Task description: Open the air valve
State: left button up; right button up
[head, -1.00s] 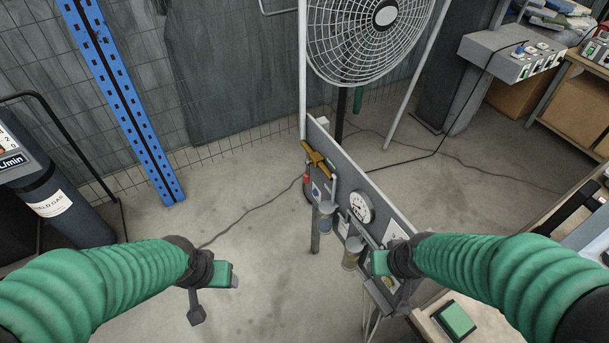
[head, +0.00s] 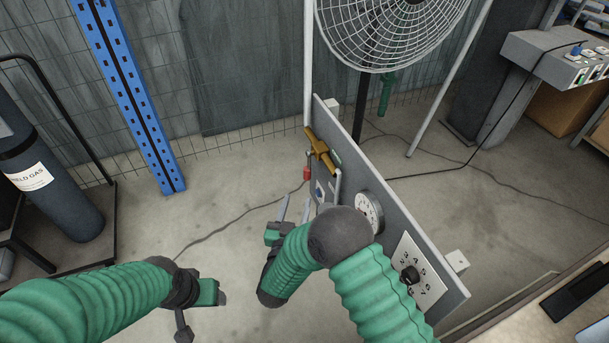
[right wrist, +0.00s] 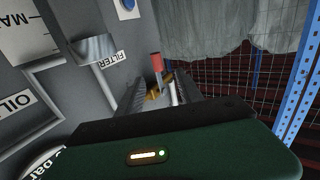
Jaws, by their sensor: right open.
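My right gripper (head: 294,208) is open and empty, lower than the valve and in front of the panel's left part. In the right wrist view, the red part (right wrist: 155,62) and a bit of brass (right wrist: 152,94) show beyond the fingers, apart from them. My left gripper (head: 208,292) is at the lower left, away from the panel; its fingers do not show clearly.
A round gauge (head: 369,211) and a black knob (head: 410,274) sit on the panel, close to my right arm. A fan (head: 388,30) stands behind it. A gas cylinder (head: 55,190) is at the left.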

aim_at(307, 177)
jog(key=x, duration=0.4)
jog(key=b+x, duration=0.1)
jog(key=x, duration=0.3)
jog(key=b+x, duration=0.1)
jog(key=x, duration=0.2)
jog(key=shift+w+d+f, duration=0.2)
jog(key=shift+w+d, duration=0.05)
jog(key=shift+d, duration=0.3)
jog(key=shift+w+a, duration=0.15)
jog(key=shift+w, duration=0.15)
jog(key=c, duration=0.5)
grip_shut()
